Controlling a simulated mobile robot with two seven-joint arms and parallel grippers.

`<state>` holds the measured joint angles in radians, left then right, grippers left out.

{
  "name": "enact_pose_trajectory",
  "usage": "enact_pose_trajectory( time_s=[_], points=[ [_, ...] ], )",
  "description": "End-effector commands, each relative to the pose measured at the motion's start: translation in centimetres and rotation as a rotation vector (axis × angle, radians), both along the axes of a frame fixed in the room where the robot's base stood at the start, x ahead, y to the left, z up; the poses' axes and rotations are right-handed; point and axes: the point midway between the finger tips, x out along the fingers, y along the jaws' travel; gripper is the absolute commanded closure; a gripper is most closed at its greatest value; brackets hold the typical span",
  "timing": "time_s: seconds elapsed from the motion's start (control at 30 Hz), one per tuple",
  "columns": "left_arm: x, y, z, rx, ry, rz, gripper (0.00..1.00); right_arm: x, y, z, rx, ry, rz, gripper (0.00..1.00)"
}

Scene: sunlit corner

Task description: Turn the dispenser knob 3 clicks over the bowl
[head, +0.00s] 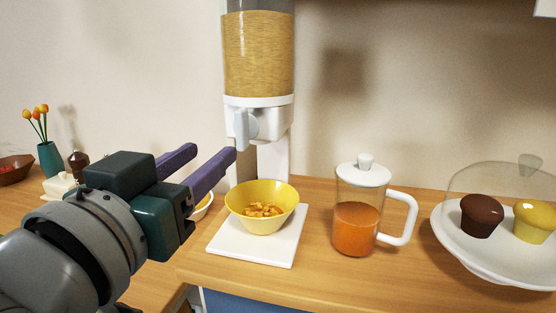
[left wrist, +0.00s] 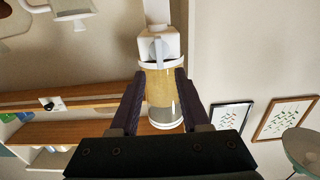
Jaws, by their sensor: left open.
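The dispenser (head: 258,55) has a clear canister of tan grain and a white base with a knob (head: 242,130) on its front. A yellow bowl (head: 283,205) with orange-brown pieces inside stands upright on a white square board (head: 255,250) below the outlet. My left gripper (head: 213,150) is open and empty, left of and a little below the knob, apart from it. In the left wrist view the picture is upside down; the knob (left wrist: 157,51) shows beyond the open fingers, with the canister (left wrist: 160,92) between them in the picture. My right gripper is not in view.
A lidded glass jug (head: 357,232) of orange liquid stands right of the board, its handle to the right. A domed cake stand (head: 480,262) with muffins is at the far right. A vase of flowers (head: 49,158) and a brown bowl (head: 12,170) are at the left.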

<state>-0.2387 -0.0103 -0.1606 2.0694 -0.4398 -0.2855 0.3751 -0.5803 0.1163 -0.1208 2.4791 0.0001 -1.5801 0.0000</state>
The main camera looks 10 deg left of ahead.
Motion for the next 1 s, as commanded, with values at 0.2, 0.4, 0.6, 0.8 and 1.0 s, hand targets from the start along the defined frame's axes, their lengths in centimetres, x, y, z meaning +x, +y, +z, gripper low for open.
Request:
enact_pose_trajectory(
  time_s=[0.2, 0.4, 0.6, 0.8, 1.0],
  points=[
    [2.5, -0.1, 0.3, 0.001, -0.006, -0.002, 0.54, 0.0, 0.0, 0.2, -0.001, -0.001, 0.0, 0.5],
    [6.2, -0.2, 0.2, 0.0, -0.004, -0.001, 0.54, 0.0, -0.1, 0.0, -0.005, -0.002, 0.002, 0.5],
    [8.8, -0.3, 0.1, 0.0, -0.002, -0.001, 0.54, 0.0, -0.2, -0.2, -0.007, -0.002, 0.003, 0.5],
    [9.8, -0.4, 0.1, 0.0, -0.002, -0.001, 0.54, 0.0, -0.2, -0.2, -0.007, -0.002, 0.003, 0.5],
    [9.8, -0.4, 0.1, 0.0, -0.001, -0.001, 0.54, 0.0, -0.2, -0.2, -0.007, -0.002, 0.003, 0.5]
  ],
)
